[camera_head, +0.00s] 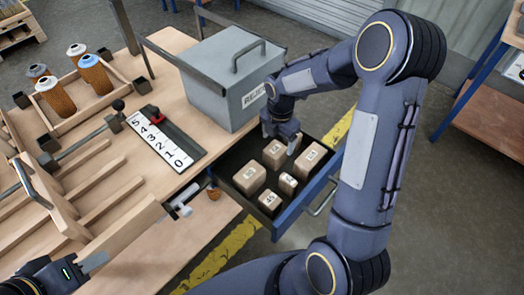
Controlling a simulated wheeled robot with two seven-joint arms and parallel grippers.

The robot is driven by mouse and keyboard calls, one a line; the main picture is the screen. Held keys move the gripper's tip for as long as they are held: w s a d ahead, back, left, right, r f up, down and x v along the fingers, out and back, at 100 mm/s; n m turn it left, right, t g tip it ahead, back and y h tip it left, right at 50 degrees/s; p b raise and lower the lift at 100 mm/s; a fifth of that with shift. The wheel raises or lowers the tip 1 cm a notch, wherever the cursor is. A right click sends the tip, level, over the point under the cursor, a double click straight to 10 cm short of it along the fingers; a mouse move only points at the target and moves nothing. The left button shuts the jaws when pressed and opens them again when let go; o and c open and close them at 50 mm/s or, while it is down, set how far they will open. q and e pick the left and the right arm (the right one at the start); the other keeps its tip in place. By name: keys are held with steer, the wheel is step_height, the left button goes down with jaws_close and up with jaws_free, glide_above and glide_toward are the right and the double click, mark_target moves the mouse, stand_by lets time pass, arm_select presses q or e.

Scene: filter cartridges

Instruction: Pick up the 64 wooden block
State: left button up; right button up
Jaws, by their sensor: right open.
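Several wooden blocks with printed numbers stand in an open dark-lined drawer (237,163). They are a left block (249,178), a back block (274,153), a right block (308,158), a small block (288,184) and a front block (269,203). The numbers are too small to read surely, so I cannot tell which is 64. My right gripper (281,142) points down over the back of the drawer, close to the back block, open and holding nothing visible. My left gripper (94,263) is at the lower left, away from the drawer; its jaw state is unclear.
A grey reject box (220,75) with a handle stands on the bench behind the drawer. A numbered scale board (152,143) lies left of it. Several filter cartridges (94,75) stand in a wooden tray. The drawer's blue front (303,204) has a handle.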

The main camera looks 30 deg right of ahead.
mark_target(275, 149)
steer(key=f, duration=0.5)
steer(key=f+b, duration=0.1)
steer(key=f, duration=0.2)
steer(key=shift+w+a, duration=0.15)
steer(key=shift+w, duration=0.1)
steer(key=c, duration=1.1)
steer(key=shift+r, duration=0.1)
